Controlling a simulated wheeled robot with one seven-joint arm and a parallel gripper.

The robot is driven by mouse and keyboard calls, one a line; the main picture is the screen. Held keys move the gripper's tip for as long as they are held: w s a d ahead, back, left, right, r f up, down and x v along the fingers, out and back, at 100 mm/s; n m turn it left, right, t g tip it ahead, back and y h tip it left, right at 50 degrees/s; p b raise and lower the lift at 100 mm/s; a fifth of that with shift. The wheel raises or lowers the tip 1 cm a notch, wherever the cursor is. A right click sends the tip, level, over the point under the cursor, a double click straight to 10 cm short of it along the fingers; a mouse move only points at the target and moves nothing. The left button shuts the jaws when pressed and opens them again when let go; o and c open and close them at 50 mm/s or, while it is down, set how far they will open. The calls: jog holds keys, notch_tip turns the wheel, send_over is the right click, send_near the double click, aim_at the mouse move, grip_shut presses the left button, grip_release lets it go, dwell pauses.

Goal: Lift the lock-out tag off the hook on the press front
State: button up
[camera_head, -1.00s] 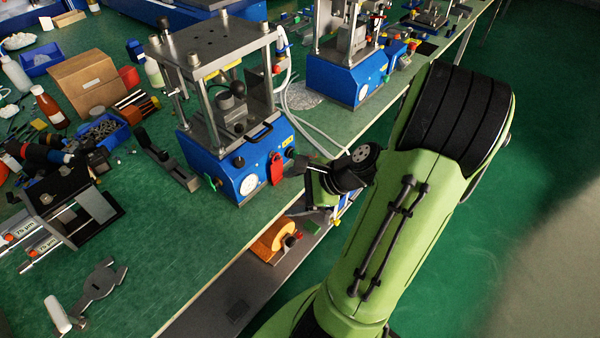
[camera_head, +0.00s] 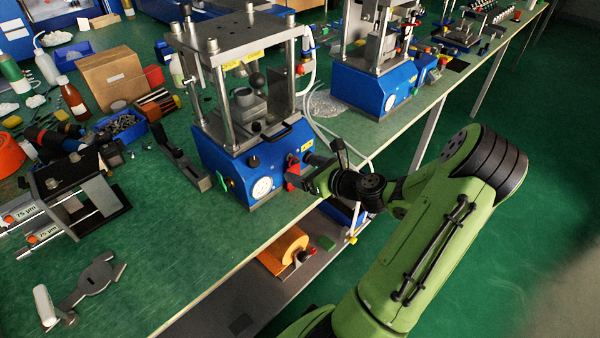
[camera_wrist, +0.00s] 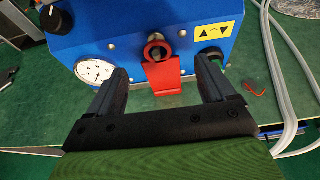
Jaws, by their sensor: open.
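The red lock-out tag (camera_wrist: 163,76) hangs on the blue front of the near press (camera_wrist: 118,30), with its ring around a metal hook (camera_wrist: 156,50). In the head view the tag (camera_head: 293,171) shows as a red patch, partly hidden by my gripper (camera_head: 308,178). In the wrist view my gripper (camera_wrist: 160,85) is open, with one dark finger to each side of the tag. The tag appears between the fingers; I cannot tell how far its plate reaches between them. Neither finger visibly touches it.
A round gauge (camera_wrist: 94,69) sits left of the tag and a black knob (camera_wrist: 211,56) right of it on the press front. Pale hoses (camera_wrist: 285,70) run down at the right. Green bench top (camera_head: 200,240) lies clear in front.

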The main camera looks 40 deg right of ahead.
jog(key=shift+x, duration=1.3)
jog(key=c, duration=1.1)
jog(key=shift+r, duration=0.1)
jog(key=shift+r+p, duration=0.55)
jog(key=shift+p, duration=0.15)
jog(key=shift+s, duration=0.1)
jog(key=shift+s, duration=0.55)
jog(key=shift+p, duration=0.3)
